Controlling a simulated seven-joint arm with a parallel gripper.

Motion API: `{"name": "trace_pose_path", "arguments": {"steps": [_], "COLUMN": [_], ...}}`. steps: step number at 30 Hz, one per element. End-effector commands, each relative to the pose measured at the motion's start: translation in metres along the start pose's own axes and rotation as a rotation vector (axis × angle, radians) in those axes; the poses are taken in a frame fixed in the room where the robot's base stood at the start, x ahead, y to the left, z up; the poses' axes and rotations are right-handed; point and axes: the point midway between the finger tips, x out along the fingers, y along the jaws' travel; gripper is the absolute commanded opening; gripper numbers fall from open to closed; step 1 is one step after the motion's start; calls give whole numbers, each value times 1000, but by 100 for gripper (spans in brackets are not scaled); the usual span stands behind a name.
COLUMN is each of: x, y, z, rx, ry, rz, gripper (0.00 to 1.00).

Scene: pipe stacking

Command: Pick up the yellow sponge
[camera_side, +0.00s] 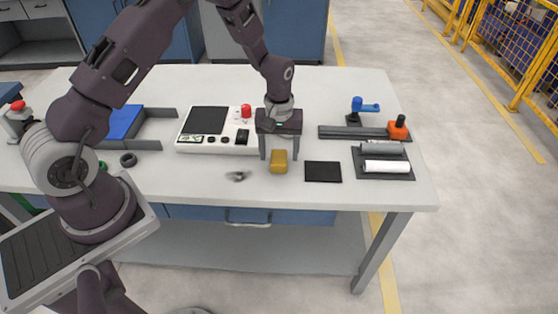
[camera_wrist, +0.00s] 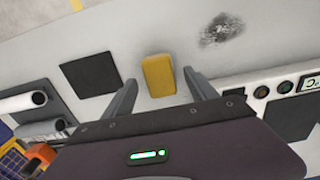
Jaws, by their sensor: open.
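The yellow sponge (camera_side: 279,162) lies on the white table near its front edge, just left of a black square pad. It also shows in the wrist view (camera_wrist: 158,75), upper centre, a small block with rounded corners. My gripper (camera_side: 279,157) is open and points down at the sponge. In the wrist view its two fingers (camera_wrist: 163,84) are spread wide, one on each side of the sponge's near end, with gaps to both sides. Nothing is between the fingers except the view of the sponge. The height of the fingertips above the table is hard to tell.
A black pad (camera_side: 323,172) lies right of the sponge, a dark smudge (camera_side: 238,176) left. A control box (camera_side: 213,130) with a red button stands behind left. A tray with pipes (camera_side: 384,160) and a clamp rail (camera_side: 352,132) are to the right.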

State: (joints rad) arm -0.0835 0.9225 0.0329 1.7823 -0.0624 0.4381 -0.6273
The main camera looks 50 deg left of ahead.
Motion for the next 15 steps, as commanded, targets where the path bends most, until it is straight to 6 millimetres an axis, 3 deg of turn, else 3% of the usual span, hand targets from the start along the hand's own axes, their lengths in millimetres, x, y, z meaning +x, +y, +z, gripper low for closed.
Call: {"name": "trace_pose_path", "arguments": {"steps": [4, 11, 15], "x": [20, 22, 22], "y": [0, 0, 0], "z": [0, 0, 0], "rx": [1, 2, 2], "ry": [0, 1, 1], "rz": [-1, 0, 0], "gripper": [66, 64, 37]}}
